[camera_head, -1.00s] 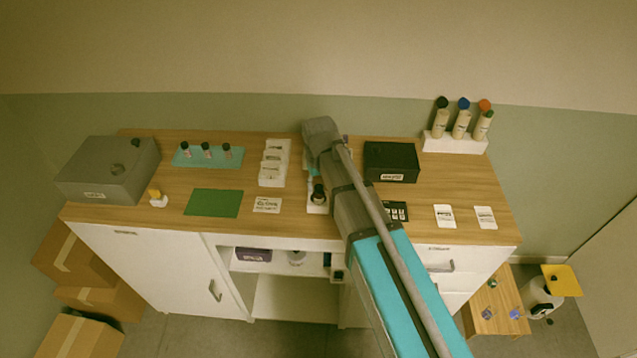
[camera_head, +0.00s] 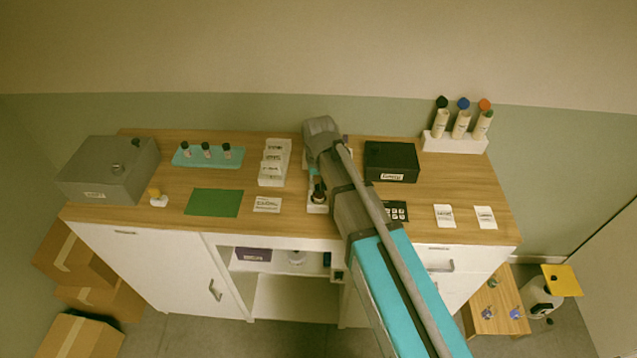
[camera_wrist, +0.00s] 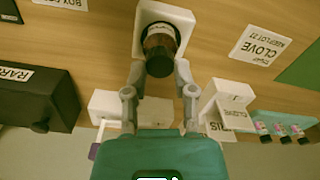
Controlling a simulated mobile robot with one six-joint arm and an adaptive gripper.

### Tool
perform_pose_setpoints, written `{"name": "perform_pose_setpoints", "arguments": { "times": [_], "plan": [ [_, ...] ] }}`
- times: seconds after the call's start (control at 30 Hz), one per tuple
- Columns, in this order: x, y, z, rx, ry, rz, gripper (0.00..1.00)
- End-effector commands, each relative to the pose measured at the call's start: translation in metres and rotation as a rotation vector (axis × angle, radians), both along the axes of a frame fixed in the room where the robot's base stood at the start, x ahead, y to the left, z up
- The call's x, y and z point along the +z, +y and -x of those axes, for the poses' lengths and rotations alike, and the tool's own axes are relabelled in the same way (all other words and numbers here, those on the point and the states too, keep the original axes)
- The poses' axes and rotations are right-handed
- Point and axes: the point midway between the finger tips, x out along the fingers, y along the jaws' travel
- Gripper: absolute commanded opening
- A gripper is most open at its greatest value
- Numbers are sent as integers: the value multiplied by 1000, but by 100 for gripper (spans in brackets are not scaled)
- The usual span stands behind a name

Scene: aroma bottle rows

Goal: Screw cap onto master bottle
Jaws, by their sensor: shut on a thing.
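The master bottle (camera_wrist: 157,38) is amber brown and stands in a white square holder (camera_wrist: 184,18) in the wrist view. A black cap (camera_wrist: 160,64) sits at the bottle's mouth, in line with it; I cannot tell how far it is threaded. My gripper (camera_wrist: 159,72) is shut on the cap, with one finger on each side. In the head view my arm hides most of the gripper, and the dark bottle and cap (camera_head: 318,193) show just left of the arm, above the white holder (camera_head: 317,209).
A black box (camera_head: 391,161) stands right of my arm, and a white stepped rack (camera_head: 272,172) stands left. A teal tray (camera_head: 186,161) bears several small bottles. A grey box (camera_head: 108,175) is at far left. A green mat (camera_head: 213,203) lies clear at front left.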

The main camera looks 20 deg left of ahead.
Motion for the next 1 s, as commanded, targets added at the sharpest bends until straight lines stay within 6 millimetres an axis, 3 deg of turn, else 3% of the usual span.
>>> {"name": "perform_pose_setpoints", "arguments": {
  "times": [1.0],
  "plan": [
    [-1, 0, 1, -781, 1, 0, 0]
  ]
}}
